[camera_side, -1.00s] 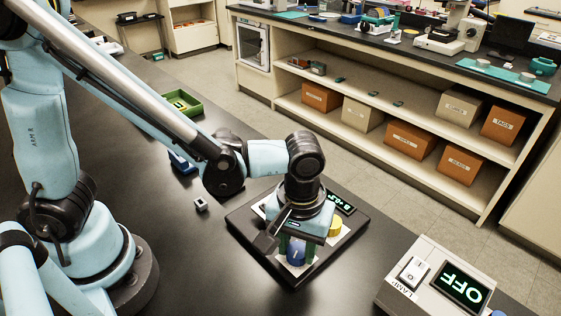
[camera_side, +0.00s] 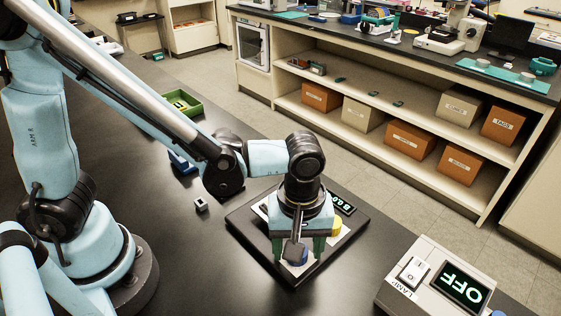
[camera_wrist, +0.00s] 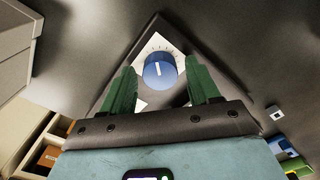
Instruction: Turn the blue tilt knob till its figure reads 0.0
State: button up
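The blue tilt knob (camera_side: 296,257) sits on a dark square instrument base; in the wrist view its round top (camera_wrist: 159,71) shows a white pointer line inside a ring of tick marks. My gripper (camera_side: 298,250) is above the knob, pointing down, its green fingers on either side. In the wrist view my gripper (camera_wrist: 161,75) shows a gap between each finger and the knob, so it is open and not holding it. The small display (camera_side: 343,202) behind the gripper is lit, but its figure is too small and partly covered to read surely.
A yellow knob (camera_side: 337,226) is close beside my gripper on the same base. A lamp box (camera_side: 425,285) with a switch and an OFF screen stands at the right front. A small grey block (camera_side: 201,204) and a green tray (camera_side: 183,105) lie left of the base.

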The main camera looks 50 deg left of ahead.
jog(key=shift+r, duration=4)
jog(key=shift+r, duration=0.1)
notch_tip(320, 180, up, 12)
jog(key=a+f+m+t, duration=0.2)
jog(key=a+f+m, duration=0.1)
jog(key=a, duration=0.3)
jog(key=w+a+f+m+t, duration=0.1)
jog(key=a+f+m+t, duration=0.1)
jog(key=a, duration=0.4)
jog(key=a+f+m+t, duration=0.3)
jog(key=a+f+m, duration=0.1)
jog(key=a+m, duration=0.1)
jog(key=shift+w+a+f, duration=0.15)
jog(key=shift+w+a, duration=0.25)
jog(key=shift+a, duration=0.4)
